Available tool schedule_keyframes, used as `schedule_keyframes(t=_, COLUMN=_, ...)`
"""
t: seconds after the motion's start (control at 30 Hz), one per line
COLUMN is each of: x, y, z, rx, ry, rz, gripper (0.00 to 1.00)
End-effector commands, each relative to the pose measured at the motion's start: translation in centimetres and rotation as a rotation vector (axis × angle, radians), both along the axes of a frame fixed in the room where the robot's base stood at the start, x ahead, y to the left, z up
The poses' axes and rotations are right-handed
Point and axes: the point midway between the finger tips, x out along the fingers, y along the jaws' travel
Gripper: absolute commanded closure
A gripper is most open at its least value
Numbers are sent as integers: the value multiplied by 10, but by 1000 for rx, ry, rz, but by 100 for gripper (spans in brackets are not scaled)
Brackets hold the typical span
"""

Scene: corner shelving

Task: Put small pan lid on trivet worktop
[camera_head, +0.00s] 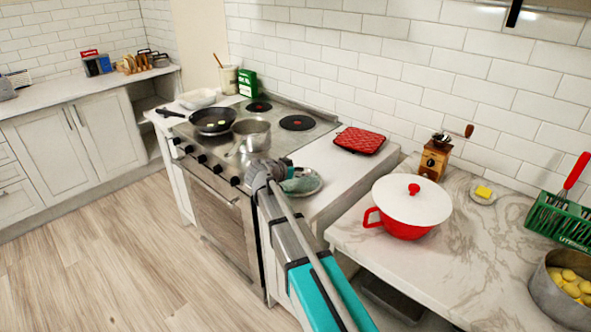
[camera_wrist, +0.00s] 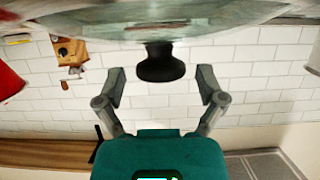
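The small pan lid (camera_head: 303,182) is a round glassy lid at the front of the white counter right of the stove in the head view. My gripper (camera_head: 278,174) is beside it and covers part of it. In the wrist view, the lid (camera_wrist: 215,26) fills the top, and its black knob (camera_wrist: 161,64) points towards my gripper (camera_wrist: 160,85). The fingers are open, one on each side of the knob, with clear gaps. A red quilted square pad (camera_head: 360,140), which looks like the trivet, lies behind the lid on the same counter, with nothing on it.
A red pot (camera_head: 402,230) with a white lid (camera_head: 412,200) stands on the marble counter (camera_head: 460,260) to the right. A wooden grinder (camera_head: 434,160) is behind it. A steel saucepan (camera_head: 252,135) and a black frying pan (camera_head: 212,121) are on the stove.

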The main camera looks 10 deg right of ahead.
Motion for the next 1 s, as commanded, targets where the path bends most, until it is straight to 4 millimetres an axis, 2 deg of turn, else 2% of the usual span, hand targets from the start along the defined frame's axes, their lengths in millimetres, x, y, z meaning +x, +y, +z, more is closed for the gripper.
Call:
schedule_keyframes(t=0.03, x=-6, y=-3, z=-6, rx=4, ry=13, rz=-7, gripper=9)
schedule_keyframes(t=0.37, x=-7, y=-4, z=-5, rx=4, ry=14, rz=-8, gripper=9)
schedule_keyframes(t=0.67, x=-6, y=-5, z=10, rx=2, ry=11, rz=-9, gripper=9)
schedule_keyframes(t=1.0, x=-35, y=39, z=34, rx=1, ry=7, rz=-3, gripper=9)
